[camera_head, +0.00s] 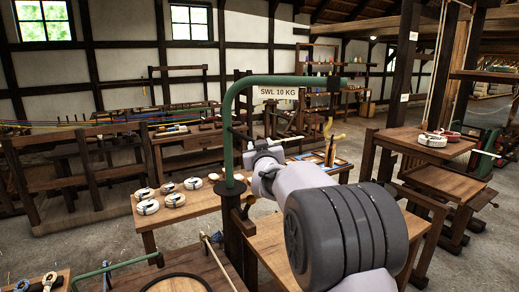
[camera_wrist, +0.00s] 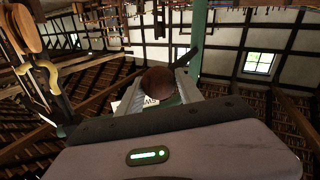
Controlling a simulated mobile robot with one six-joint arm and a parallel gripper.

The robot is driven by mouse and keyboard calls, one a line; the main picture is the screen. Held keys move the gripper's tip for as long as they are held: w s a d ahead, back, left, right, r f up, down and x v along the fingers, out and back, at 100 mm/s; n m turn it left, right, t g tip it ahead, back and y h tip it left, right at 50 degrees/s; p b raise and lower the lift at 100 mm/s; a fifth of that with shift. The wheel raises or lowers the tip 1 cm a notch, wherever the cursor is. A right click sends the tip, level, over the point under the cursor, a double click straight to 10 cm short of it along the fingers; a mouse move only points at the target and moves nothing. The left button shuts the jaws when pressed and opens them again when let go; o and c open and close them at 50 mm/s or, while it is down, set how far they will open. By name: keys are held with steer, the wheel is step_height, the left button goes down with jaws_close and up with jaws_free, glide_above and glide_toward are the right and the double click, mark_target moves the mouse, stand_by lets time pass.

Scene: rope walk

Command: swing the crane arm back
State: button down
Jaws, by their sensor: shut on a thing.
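The crane arm (camera_head: 290,80) is a green bent tube. It rises from a green post (camera_head: 228,140) and reaches to the right over the tables, with a white "SWL 10 KG" sign (camera_head: 278,93) hanging under it. My gripper (camera_head: 262,153) is just right of the post, partly hidden behind my own grey arm. In the wrist view, a round brown knob (camera_wrist: 158,80) sits between the two fingers of my gripper (camera_wrist: 160,88), and they are shut on it. A green tube (camera_wrist: 198,40) shows just beyond it, and part of the sign appears beside the fingers.
A table (camera_head: 205,206) with several rope coils (camera_head: 174,200) stands behind the post. A wooden stand (camera_head: 436,180) with coils on top is at the right. Yellow hooked tools (camera_wrist: 46,72) hang at the left of the wrist view. Open floor shows at the left.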

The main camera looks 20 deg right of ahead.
steer(key=shift+d+r, duration=0.15)
steer(key=shift+d, duration=0.05)
steer(key=c, duration=1.1)
jaws_free()
steer(key=shift+o, duration=1.3)
steer(key=shift+w, duration=0.15)
steer(key=v, duration=1.7)
steer(key=shift+s, duration=0.3)
steer(key=shift+a, duration=0.1)
